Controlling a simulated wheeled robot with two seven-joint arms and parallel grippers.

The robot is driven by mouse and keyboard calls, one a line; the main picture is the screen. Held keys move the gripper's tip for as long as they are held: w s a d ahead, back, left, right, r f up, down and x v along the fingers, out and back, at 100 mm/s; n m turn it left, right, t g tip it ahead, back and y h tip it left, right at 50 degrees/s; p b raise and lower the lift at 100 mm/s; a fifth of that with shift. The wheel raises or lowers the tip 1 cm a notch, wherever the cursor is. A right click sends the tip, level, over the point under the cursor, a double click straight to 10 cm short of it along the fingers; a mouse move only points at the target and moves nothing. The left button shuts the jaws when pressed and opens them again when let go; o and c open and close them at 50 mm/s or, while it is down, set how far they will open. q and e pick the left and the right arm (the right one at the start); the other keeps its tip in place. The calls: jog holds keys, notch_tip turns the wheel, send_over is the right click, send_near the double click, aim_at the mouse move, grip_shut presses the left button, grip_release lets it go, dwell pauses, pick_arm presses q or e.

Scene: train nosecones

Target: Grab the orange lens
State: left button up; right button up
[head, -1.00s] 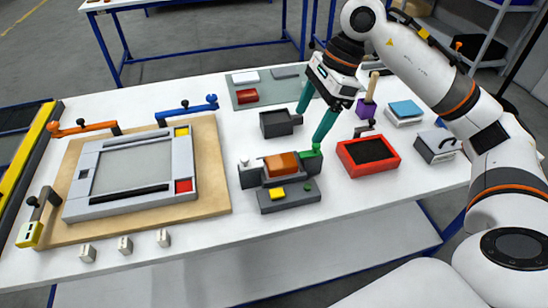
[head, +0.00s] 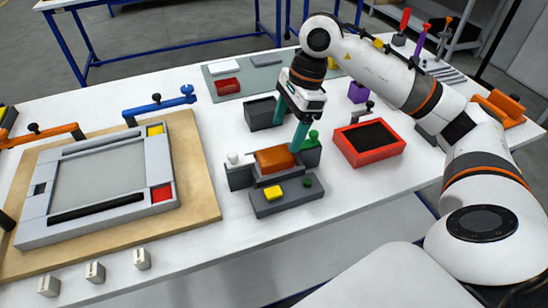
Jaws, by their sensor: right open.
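The orange lens (head: 275,160), a rounded orange-brown block, sits in a grey fixture (head: 284,199) near the middle of the table in the head view. A white-knobbed clamp (head: 238,170) stands at its left and a green-knobbed clamp (head: 312,150) at its right. My right gripper (head: 289,136) is open, its two teal fingers pointing down over the back right of the lens. One fingertip is close to the lens's right end; I cannot tell whether it touches. No part of my left gripper shows.
A dark grey bin (head: 265,113) stands just behind the fixture, close to the fingers. A red tray (head: 345,150) with a dark inside is to the right. A framed panel (head: 28,230) on a wooden board fills the left. White table shows in front of the fixture.

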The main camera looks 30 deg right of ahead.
aim_at(275, 154)
jog(key=x, duration=0.2)
jog(key=p+x, duration=0.1)
jog(key=x, duration=0.2)
jog(key=w+x, duration=0.1)
jog(key=x, duration=0.1)
jog(key=shift+f, duration=0.2)
jog(key=shift+c, duration=0.6)
jog(key=c, duration=1)
notch_tip(275, 154, up, 10)
jog(key=shift+r, duration=0.1)
jog(key=shift+c, duration=0.2)
